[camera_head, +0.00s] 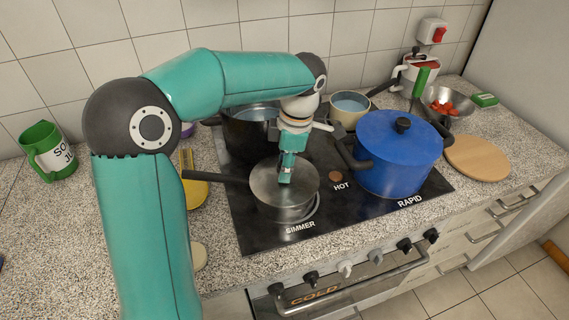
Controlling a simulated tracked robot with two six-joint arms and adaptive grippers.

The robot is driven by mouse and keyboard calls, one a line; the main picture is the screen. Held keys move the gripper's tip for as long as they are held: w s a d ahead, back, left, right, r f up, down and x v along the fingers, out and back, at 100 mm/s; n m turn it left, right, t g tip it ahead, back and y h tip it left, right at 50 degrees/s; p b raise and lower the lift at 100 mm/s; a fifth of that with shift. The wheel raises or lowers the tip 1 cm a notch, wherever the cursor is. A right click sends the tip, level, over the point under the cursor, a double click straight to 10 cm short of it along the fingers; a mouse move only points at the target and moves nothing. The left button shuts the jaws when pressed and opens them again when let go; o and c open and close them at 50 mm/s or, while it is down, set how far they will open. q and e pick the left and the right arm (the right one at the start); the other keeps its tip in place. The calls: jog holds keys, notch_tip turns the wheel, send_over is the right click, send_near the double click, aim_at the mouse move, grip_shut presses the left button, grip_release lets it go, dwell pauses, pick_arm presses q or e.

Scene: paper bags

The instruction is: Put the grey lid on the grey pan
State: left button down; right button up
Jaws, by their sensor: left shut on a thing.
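The grey pan (285,212) stands on the front left burner of the black hob, its long dark handle pointing left. The round grey lid (303,181) is level over the pan's mouth and covers it. I cannot tell whether it rests on the rim or hangs slightly above it. My left gripper (286,179) points down at the middle of the lid and is shut on it; its fingers hide the lid's knob. My right gripper is not in view.
A large blue lidded pot (395,160) stands right of the pan. A dark pot (248,135) and a cream pan (349,105) are behind. A yellow utensil (195,192) lies left of the hob. A green mug (49,151) and a round wooden board (477,158) stand farther out.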

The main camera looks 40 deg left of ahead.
pick_arm(q)
jog(key=shift+f, duration=0.15)
jog(key=c, duration=0.7)
grip_release()
jog(key=o, duration=0.5)
jog(key=shift+s, duration=0.1)
jog(key=shift+r+p, duration=2.75)
jog(key=shift+r, duration=0.8)
